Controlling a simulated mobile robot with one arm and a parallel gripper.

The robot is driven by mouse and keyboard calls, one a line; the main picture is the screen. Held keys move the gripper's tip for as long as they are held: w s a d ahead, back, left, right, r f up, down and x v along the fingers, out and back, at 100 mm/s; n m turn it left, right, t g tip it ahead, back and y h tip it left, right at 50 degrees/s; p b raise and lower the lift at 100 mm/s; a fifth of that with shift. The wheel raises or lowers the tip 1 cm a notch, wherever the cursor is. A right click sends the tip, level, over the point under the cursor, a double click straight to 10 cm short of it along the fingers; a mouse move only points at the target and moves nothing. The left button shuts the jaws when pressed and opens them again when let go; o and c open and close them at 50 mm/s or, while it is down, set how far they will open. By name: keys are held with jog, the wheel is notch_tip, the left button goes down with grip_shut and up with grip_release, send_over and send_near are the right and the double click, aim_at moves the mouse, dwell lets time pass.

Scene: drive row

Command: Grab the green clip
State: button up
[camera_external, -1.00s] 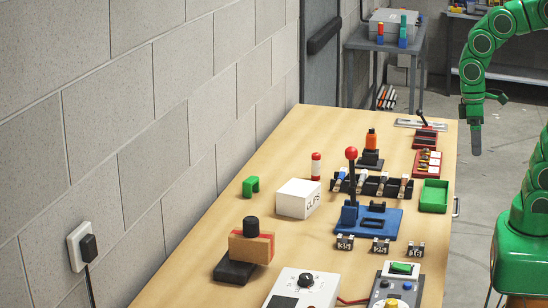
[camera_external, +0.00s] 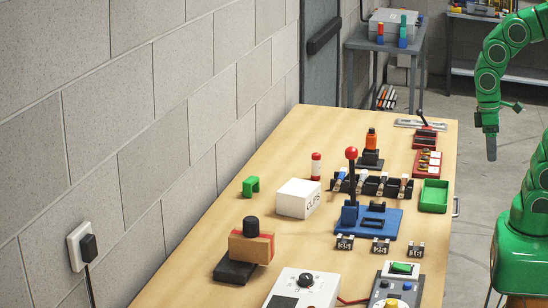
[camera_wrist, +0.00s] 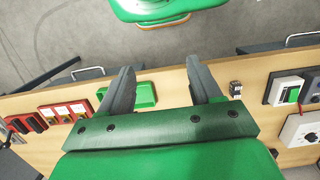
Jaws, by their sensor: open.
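The green clip (camera_external: 251,186), a small arch shape, stands on the wooden table near its wall-side edge, left of a white box. It does not show in the wrist view. My gripper (camera_external: 491,148) hangs pointing down off the table's right side, far from the clip. In the wrist view my gripper (camera_wrist: 161,70) has its two fingers wide apart with nothing held between them.
The white lettered box (camera_external: 298,199) stands close to the clip's right. A red-and-white cylinder (camera_external: 316,166), a blue base with a red-knobbed lever (camera_external: 378,221) and a green tray (camera_external: 434,195) lie between clip and gripper. A block wall runs along the left.

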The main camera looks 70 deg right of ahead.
jog(key=w+a+r+n+y, duration=0.2)
jog(key=w, duration=0.9)
jog(key=w+a+r+n+y, duration=0.2)
jog(key=w, duration=0.8)
jog(key=n+t+y, duration=0.4)
jog(key=n+y, duration=0.3)
jog(key=n, duration=0.4)
send_over(254, 177)
jog(key=s+d, duration=0.2)
jog(key=s, duration=0.3)
notch_tip(254, 177, down, 14)
jog(key=w+d+f, duration=0.1)
jog(key=d+f+n, duration=0.1)
jog(key=f, duration=0.1)
jog(key=w+d+f+n+t+y, duration=0.1)
jog(key=d, duration=0.1)
jog(key=shift+w+f, duration=0.35)
jog(key=shift+f, duration=0.05)
jog(key=shift+w+d+f+n, duration=0.15)
jog(key=shift+d+f+n, duration=0.2)
jog(key=shift+f+n, duration=0.15)
jog(key=shift+w+a+f, duration=0.1)
jog(key=shift+a+f, duration=0.05)
jog(key=shift+a, duration=0.05)
jog(key=shift+x, duration=3.65)
